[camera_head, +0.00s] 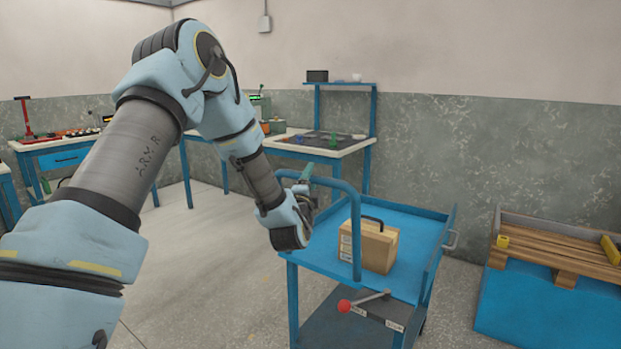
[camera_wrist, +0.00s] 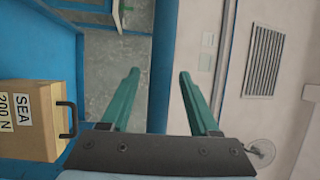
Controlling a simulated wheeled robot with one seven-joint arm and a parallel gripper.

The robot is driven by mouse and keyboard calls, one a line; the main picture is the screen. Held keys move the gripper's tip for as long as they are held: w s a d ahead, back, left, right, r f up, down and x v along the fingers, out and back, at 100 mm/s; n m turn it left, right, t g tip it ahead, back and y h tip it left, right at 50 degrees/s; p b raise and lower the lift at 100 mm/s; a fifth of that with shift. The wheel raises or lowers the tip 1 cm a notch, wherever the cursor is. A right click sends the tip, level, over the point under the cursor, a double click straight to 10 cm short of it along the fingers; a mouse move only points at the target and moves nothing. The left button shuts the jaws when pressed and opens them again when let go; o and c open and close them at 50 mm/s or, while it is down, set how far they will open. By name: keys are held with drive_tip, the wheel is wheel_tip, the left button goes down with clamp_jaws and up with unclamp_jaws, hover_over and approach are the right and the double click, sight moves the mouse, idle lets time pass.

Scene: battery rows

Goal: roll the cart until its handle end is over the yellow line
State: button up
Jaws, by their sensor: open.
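The blue cart (camera_head: 420,228) stands right of centre in the head view, its tall blue hoop handle (camera_head: 352,235) on the near left side. My gripper (camera_head: 307,180) is at the top bar of this handle, partly hidden by my arm. In the wrist view my gripper (camera_wrist: 160,72) is open, with a teal finger on each side. A blue bar (camera_wrist: 163,40), which looks like the handle, shows between the fingers. I cannot tell whether they touch it. A tan box with a black handle (camera_head: 378,247) sits on the cart's top tray. I see no yellow line in either view.
A lever with a red knob (camera_head: 344,305) is on the cart's lower level. A blue stand with a wooden pallet (camera_head: 560,258) is to the right. Workbenches (camera_head: 345,148) line the back and left. Open floor (camera_head: 200,270) lies left of the cart.

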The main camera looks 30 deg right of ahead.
clamp_jaws()
idle(0.6)
idle(0.9)
